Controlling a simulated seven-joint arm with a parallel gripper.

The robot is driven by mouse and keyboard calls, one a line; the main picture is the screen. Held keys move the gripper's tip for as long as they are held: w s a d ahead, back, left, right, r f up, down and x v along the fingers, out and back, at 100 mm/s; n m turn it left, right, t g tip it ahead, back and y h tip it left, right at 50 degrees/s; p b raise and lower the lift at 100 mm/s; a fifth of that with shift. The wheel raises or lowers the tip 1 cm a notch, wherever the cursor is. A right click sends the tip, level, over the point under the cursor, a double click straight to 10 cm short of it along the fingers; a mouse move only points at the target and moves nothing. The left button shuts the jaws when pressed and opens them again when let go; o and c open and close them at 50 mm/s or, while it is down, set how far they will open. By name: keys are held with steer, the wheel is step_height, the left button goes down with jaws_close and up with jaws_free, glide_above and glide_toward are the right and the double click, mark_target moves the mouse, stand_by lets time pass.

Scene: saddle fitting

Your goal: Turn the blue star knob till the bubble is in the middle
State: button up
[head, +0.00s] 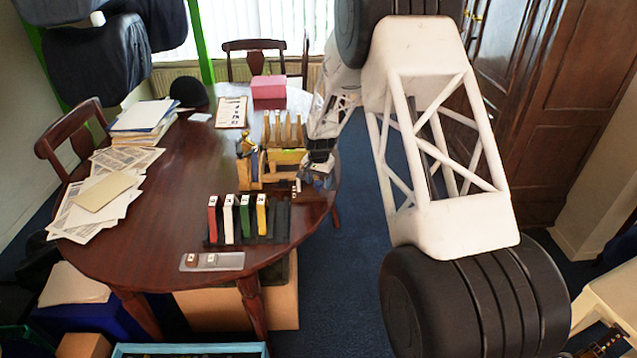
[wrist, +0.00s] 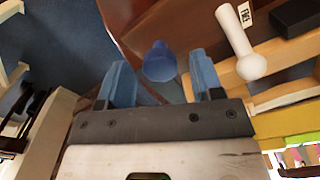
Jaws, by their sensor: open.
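In the wrist view, a blue rounded knob (wrist: 160,62) shows between and slightly beyond my gripper's two blue fingers. I take it for the blue star knob, though its star shape is not clear. My gripper (wrist: 164,78) is open, with a gap on each side of the knob. In the head view, my gripper (head: 318,178) is at the right end of a wooden fixture (head: 250,172) near the table's right edge. The knob is not clear there. I cannot make out the bubble in either view.
A white round-headed peg (wrist: 240,45) stands close to the right finger, beside a wooden bar. A rack of coloured blocks (head: 245,240) stands in front of the fixture. A pink box (head: 268,87) and a clipboard (head: 231,112) lie behind it. The table's left-middle (head: 185,170) is clear.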

steer(key=shift+f, duration=0.4)
steer(key=c, duration=0.9)
steer(key=shift+n, duration=2.4)
steer(key=o, duration=0.9)
